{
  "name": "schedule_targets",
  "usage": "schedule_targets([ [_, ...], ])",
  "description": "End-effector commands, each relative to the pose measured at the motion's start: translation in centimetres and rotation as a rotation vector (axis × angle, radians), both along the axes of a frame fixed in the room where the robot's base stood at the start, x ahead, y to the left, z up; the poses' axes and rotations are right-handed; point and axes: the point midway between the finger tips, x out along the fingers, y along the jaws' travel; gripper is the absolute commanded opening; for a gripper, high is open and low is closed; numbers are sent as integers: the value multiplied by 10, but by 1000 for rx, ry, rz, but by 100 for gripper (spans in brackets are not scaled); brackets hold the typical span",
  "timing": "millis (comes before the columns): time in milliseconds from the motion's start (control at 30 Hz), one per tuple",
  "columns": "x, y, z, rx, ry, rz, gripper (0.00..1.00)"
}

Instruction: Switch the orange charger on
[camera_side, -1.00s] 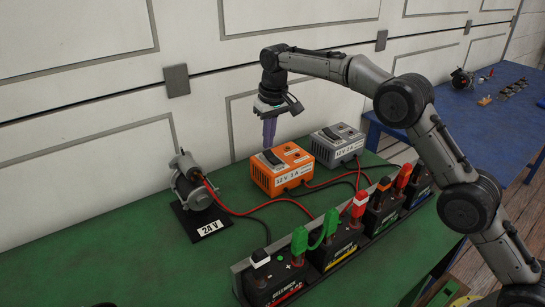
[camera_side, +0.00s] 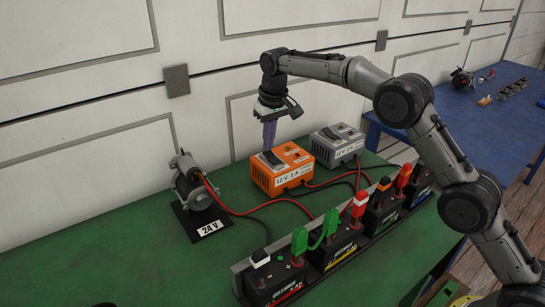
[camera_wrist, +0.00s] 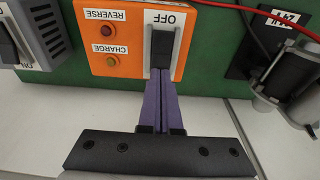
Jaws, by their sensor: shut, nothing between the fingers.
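The orange charger (camera_side: 283,172), labelled 12 V 1 A, stands on the green bench. In the wrist view its top panel (camera_wrist: 115,45) shows upside down, with lamps marked REVERSE and CHARGE. Its black rocker switch (camera_wrist: 162,48) sits on a pale plate with OFF readable at one end. The plate's other end is hidden behind my fingers. My gripper (camera_side: 269,149) points down over the switch, with its purple fingers together and empty. In the wrist view its fingertips (camera_wrist: 161,72) are at the switch's end away from OFF. I cannot tell whether they touch it.
A grey charger (camera_side: 338,145) stands close to the right. A 24 V motor (camera_side: 193,184) on a black plate is at the left. Several batteries (camera_side: 333,248) stand in a front row. Red and black cables (camera_side: 250,211) cross the bench. The wall is behind.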

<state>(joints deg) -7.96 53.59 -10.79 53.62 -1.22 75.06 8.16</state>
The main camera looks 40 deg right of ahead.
Motion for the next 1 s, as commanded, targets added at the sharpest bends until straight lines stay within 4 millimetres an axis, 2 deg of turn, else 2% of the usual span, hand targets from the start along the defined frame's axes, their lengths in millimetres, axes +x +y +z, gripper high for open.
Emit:
schedule_targets([
  [1000, 0, 0, -14, 0, 2, 0, 0],
])
